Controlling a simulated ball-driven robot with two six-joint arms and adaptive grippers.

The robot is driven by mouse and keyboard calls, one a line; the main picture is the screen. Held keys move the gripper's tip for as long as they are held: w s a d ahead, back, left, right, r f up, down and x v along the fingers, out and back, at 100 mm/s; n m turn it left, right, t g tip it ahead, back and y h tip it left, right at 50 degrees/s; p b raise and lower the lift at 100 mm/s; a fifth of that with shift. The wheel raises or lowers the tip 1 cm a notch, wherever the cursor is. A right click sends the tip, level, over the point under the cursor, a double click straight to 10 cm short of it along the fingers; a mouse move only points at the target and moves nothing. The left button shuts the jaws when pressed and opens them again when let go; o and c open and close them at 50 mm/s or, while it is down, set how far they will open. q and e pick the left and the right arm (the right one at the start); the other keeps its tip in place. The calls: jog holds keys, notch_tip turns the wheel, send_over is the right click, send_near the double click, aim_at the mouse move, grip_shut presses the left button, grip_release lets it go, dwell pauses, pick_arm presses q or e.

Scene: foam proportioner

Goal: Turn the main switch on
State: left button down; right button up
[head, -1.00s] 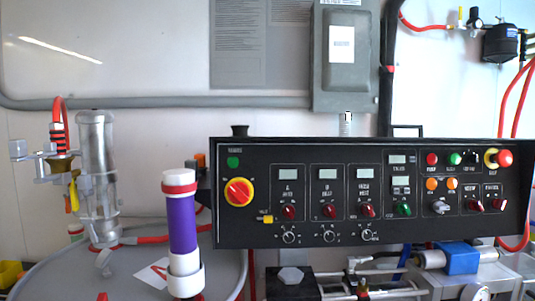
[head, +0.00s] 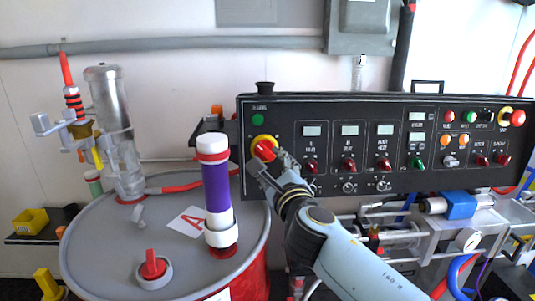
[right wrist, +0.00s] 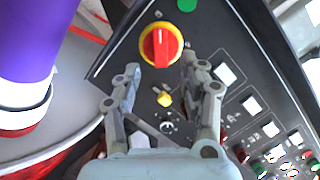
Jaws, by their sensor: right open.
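The main switch is a red rotary knob on a yellow disc (head: 264,147) at the left end of the black control panel (head: 290,104). In the right wrist view the main switch (right wrist: 161,45) lies just beyond the fingertips, its red handle pointing roughly up and down the picture. My right gripper (head: 262,168) is in front of the switch in the head view, covering its lower part. In the right wrist view my right gripper (right wrist: 160,75) is open, with one finger either side of the space below the knob. I cannot tell whether it touches the knob. My left gripper is not in view.
A purple cylinder with white and red ends (head: 216,185) stands left of my right gripper, on a grey drum lid (head: 110,255). A green indicator (head: 258,119) sits above the switch. Several other knobs and displays fill the panel to the right.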

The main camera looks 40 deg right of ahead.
aim_at(266, 154)
jog(key=x, duration=0.5)
jog(key=shift+w+d, duration=0.15)
jog(key=shift+w, duration=0.1)
grip_shut()
